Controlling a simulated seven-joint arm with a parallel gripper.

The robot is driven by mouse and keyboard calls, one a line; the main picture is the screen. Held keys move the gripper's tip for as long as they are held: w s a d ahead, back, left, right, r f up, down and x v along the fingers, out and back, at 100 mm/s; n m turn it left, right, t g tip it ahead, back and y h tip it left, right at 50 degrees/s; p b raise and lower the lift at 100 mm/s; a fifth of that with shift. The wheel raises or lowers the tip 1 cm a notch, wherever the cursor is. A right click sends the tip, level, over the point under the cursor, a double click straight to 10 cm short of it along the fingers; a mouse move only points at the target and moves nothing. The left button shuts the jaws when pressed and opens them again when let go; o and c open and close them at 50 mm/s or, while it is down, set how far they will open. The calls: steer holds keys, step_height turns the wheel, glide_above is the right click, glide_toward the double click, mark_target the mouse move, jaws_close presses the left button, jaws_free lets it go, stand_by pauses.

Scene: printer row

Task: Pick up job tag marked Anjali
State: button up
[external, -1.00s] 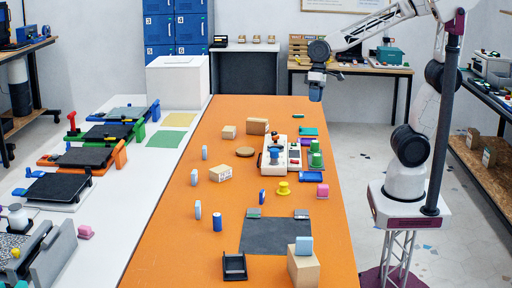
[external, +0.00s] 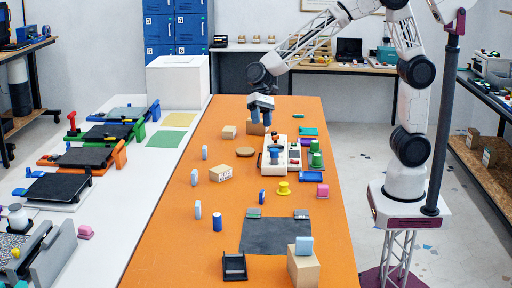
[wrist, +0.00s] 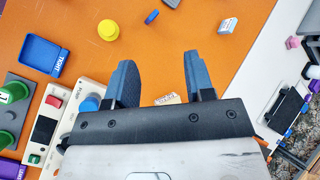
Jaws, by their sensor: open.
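No name Anjali can be read in either view, so I cannot tell which piece is that job tag. Small upright pale blue pieces stand down the left of the orange table, at the far left (external: 204,152), middle left (external: 194,177) and near left (external: 198,209). A tan block with dark print (external: 220,173) lies beside them. In the wrist view, a partly hidden piece with unreadable lettering (wrist: 167,99) shows between the parted fingers (wrist: 158,62).
A white device with a blue knob (external: 274,155) stands right of centre, with a green piece (external: 316,158) beside it. A dark mat (external: 274,238) lies in front.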

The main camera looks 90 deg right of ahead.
steer(key=w+a+f+m+y, duration=0.35)
steer(key=w+a+f, duration=0.6)
steer(key=w, duration=0.35)
steer(key=m+y, duration=0.2)
steer(key=m, duration=0.3)
glide_toward(198, 201)
steer(key=a+f, duration=0.2)
steer(key=a, duration=0.1)
steer(key=shift+w+a+f, duration=0.1)
steer(key=shift+a+f, duration=0.15)
steer(key=shift+x, duration=1.25)
steer(key=shift+s+x, duration=0.1)
steer(key=shift+x, duration=1.2)
steer(key=shift+s+x, duration=0.15)
steer(key=shift+x, duration=1.2)
steer(key=shift+r, duration=0.1)
